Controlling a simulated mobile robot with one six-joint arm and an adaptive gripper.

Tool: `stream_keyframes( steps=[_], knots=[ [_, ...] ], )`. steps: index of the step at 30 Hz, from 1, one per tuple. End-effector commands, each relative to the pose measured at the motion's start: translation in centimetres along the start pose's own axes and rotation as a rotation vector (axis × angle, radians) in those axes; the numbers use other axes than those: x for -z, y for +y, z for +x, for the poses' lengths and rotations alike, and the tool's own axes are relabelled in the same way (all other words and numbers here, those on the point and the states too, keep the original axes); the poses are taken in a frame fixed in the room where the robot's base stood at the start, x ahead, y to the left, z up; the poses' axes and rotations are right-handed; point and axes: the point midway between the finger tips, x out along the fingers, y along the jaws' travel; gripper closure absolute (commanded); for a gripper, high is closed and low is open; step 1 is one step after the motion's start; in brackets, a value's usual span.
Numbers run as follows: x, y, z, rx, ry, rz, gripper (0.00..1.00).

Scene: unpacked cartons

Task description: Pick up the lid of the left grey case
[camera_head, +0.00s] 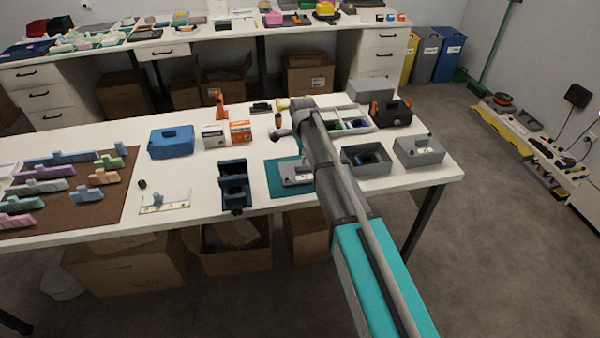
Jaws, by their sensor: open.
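A flat grey piece with a raised handle (295,173), which looks like a lid, lies on a teal mat (277,187) at the front of the table. My arm covers its right side. Right of my arm stands an open grey case (366,160) with a dark interior. Further right is a grey case or lid with a knob (418,151); I cannot tell which. My gripper (288,120) is open at the far end of my arm, over the table behind the grey lid-like piece and apart from it. Its fingers are small and hard to make out.
Behind are small boxes (239,131), a blue case (172,142), a sectioned tray (345,120) and a black-orange box (390,113). A brown mat (100,212) with coloured pieces lies left.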

Motion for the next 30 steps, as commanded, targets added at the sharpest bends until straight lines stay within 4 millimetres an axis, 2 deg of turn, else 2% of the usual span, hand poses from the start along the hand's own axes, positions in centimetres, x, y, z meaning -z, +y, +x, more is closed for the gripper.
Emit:
stream_keyframes(
  steps=[18, 30],
  knots=[
    [-0.1, -0.1, 4.4, 0.0, 0.0, -0.001, 0.4],
    [-0.1, -0.1, 5.0, 0.0, 0.0, -0.002, 0.4]
  ],
)
